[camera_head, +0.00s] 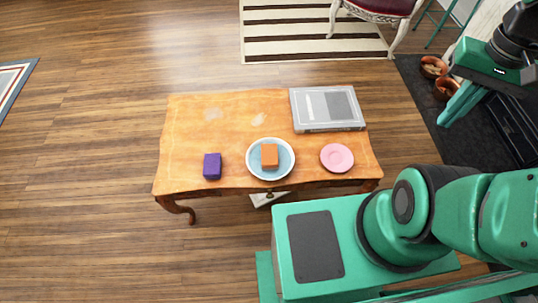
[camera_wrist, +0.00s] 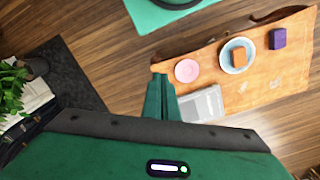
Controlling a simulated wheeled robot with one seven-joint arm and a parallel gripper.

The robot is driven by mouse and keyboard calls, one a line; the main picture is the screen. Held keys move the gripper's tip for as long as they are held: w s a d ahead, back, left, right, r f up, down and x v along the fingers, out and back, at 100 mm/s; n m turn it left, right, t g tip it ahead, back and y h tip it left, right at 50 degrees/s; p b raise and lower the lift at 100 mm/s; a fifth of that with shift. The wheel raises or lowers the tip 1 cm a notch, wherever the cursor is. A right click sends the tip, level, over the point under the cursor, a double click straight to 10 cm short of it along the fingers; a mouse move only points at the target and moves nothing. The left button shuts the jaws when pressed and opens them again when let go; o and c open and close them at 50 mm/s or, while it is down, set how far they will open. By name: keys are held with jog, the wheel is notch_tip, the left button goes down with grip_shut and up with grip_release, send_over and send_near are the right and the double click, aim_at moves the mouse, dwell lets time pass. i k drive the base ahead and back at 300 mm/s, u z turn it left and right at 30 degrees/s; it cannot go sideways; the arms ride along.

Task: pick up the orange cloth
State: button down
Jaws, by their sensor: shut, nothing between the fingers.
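The orange cloth (camera_head: 270,155) looks like a small folded block. It lies on a blue plate with a white rim (camera_head: 254,171) near the front edge of the wooden table. In the wrist view the orange cloth (camera_wrist: 239,57) shows at the upper right, on the same plate (camera_wrist: 226,63). My gripper (camera_head: 447,117) is at the right of the head view, off the table's right side and well apart from the cloth. In the wrist view its fingers (camera_wrist: 160,77) are together with nothing held.
The table (camera_head: 190,130) also bears a purple block (camera_head: 212,166), a pink plate (camera_head: 337,158) and a grey box or book (camera_head: 328,109). Copper-coloured bowls (camera_head: 433,67) stand right of the table on dark flooring. A red-seated chair (camera_head: 380,8) stands behind.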

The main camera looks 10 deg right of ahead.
aim_at(269, 151)
jog(key=z, duration=2.45)
jog(key=i, duration=0.65)
jog(key=u, duration=2.65)
